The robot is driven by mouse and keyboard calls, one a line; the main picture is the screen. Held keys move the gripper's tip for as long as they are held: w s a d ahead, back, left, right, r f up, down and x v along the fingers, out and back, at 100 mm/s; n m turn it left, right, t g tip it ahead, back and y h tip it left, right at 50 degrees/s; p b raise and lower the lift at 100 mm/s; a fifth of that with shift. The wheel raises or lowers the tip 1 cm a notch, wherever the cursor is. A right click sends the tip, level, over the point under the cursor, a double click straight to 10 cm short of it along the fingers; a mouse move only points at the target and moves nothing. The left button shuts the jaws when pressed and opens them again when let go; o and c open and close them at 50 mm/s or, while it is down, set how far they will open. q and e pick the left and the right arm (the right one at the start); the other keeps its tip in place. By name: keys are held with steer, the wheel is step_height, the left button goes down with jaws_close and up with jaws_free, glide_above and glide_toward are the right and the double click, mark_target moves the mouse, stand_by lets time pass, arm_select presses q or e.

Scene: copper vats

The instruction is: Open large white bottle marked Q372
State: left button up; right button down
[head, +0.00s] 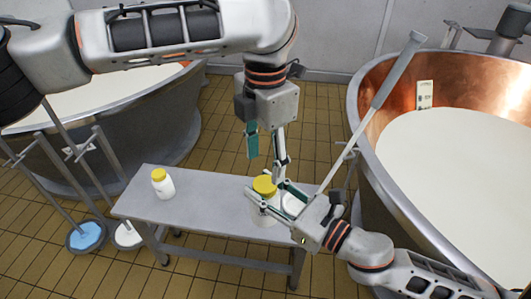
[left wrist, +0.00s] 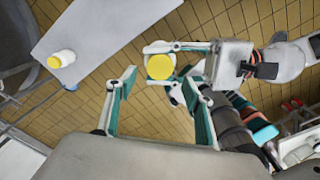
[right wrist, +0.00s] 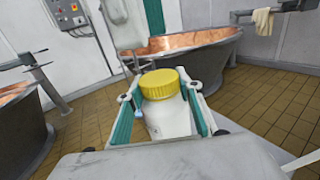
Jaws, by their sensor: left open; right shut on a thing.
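The large white bottle with a yellow cap (head: 264,186) is at the right end of the bench in the head view. My right gripper (head: 268,201) is shut on its white body, with a finger on each side. The right wrist view shows the bottle upright between the fingers, its yellow cap (right wrist: 159,83) on; no Q372 marking is readable. My left gripper (head: 266,147) is open and empty above the bottle. The left wrist view shows the yellow cap (left wrist: 160,67) beyond the open left fingers (left wrist: 158,105), apart from them.
A smaller white bottle with a yellow cap (head: 162,184) stands on the left part of the grey bench (head: 205,205). A large copper vat (head: 365,130) is at the right and another vat (head: 150,125) at the left. The bench's middle is clear.

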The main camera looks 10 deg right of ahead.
mark_target(265, 183)
arm_select(q)
steer(key=shift+f, duration=3)
steer(key=c, duration=1.2)
steer(key=shift+o, duration=0.4)
steer(key=n, duration=0.4)
steer(key=shift+c, duration=0.2)
steer(key=o, duration=1.2)
steer(key=shift+o, duration=0.2)
